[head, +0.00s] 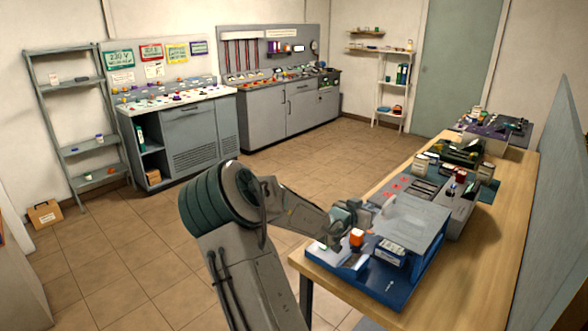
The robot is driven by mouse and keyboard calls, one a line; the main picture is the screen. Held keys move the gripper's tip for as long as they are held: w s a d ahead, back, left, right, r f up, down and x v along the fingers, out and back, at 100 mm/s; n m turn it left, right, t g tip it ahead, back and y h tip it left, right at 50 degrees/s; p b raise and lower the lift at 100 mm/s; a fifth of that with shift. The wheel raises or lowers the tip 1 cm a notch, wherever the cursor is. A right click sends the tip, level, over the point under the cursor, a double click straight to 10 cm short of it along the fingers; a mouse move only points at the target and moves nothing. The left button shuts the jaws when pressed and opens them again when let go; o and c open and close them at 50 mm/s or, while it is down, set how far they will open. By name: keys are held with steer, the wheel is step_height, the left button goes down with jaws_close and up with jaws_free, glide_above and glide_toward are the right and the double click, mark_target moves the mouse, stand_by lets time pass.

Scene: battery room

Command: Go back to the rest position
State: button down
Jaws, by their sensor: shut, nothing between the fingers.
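My arm reaches up from the bottom of the head view and bends right toward the wooden workbench (513,222). My gripper (362,212) is at the near end of this bench, just above or beside a blue-based unit with a grey top (415,222). The fingers are small and partly hidden by the wrist, and I see nothing held in them. I cannot tell whether the gripper touches anything.
A grey box with red marks (398,184) and several small jars stand farther along the bench. A grey panel (555,215) edges its right side. Grey cabinets (190,132) and a shelf rack (80,130) line the far walls. The tiled floor (290,165) between is clear.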

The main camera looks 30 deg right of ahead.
steer(key=w+a+f+n+t+y, duration=0.15)
steer(key=a+y, duration=0.35)
steer(key=a, duration=0.5)
steer(key=w+a+f+n+t+y, duration=0.15)
steer(key=a+y, duration=0.35)
steer(key=a, duration=0.5)
steer(key=s+a+r+n+y, duration=0.2)
steer(key=s+a+r+n, duration=0.1)
steer(key=a, duration=0.5)
steer(key=s+a+r+n+y, duration=0.2)
steer(key=a+y, duration=0.1)
steer(key=a, duration=0.4)
steer(key=s+a+r+n+g, duration=0.1)
steer(key=s+a+r+n, duration=0.1)
steer(key=s, duration=0.6)
steer(key=s+a+r+n+g, duration=0.1)
steer(key=s+a+n+g, duration=0.1)
steer(key=s+a+n, duration=0.2)
steer(key=s+a, duration=0.3)
steer(key=s, duration=0.1)
steer(key=shift+s+a+r, duration=0.25)
steer(key=shift+r, duration=0.1)
